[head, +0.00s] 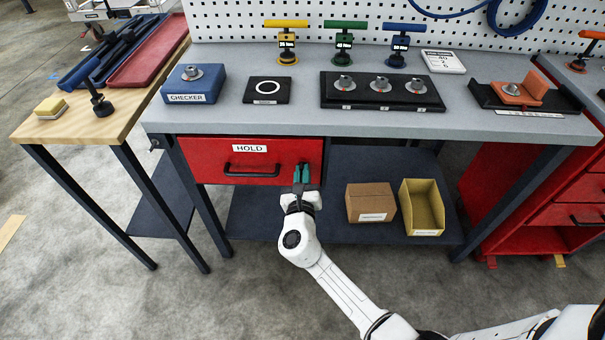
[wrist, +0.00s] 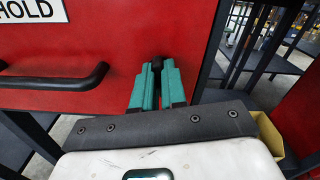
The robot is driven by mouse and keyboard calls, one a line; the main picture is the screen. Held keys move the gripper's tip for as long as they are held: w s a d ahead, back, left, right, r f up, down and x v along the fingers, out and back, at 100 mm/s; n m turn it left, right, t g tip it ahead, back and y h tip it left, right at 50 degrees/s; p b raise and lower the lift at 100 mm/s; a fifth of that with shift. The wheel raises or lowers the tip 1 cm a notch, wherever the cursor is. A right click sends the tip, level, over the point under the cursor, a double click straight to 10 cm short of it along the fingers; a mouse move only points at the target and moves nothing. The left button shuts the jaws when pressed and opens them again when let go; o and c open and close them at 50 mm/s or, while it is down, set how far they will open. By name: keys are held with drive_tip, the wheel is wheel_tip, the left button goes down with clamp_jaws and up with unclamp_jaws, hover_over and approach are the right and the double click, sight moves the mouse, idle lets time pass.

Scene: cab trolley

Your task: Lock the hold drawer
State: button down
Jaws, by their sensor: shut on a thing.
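The red hold drawer (head: 205,152) hangs under the left part of the grey workbench, with a white HOLD label and a black bar handle (head: 252,171). Its front looks closed. In the wrist view the drawer front (wrist: 140,30) fills the upper left, with the handle (wrist: 60,80) at left. My gripper (head: 301,172) is at the right end of the drawer front. Its green fingers (wrist: 157,80) are shut on a small dark lock knob (wrist: 157,61), mostly hidden between the fingertips. The knob's turn angle cannot be told.
A cardboard box (head: 371,202) and a yellow bin (head: 421,207) stand on the lower shelf (head: 270,225), right of my gripper. A bench leg (head: 205,200) stands left of the drawer. A red cabinet (head: 520,195) is farther right. The floor in front is clear.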

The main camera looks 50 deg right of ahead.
drive_tip(key=m+b, duration=0.2)
drive_tip(key=m, duration=0.1)
drive_tip(key=shift+b, duration=0.35)
drive_tip(key=c, duration=1.2)
unclamp_jaws()
drive_tip(key=shift+s, duration=0.1)
drive_tip(key=v, duration=1)
drive_tip(key=shift+s+a+p, duration=0.25)
drive_tip(key=shift+a+p, duration=0.05)
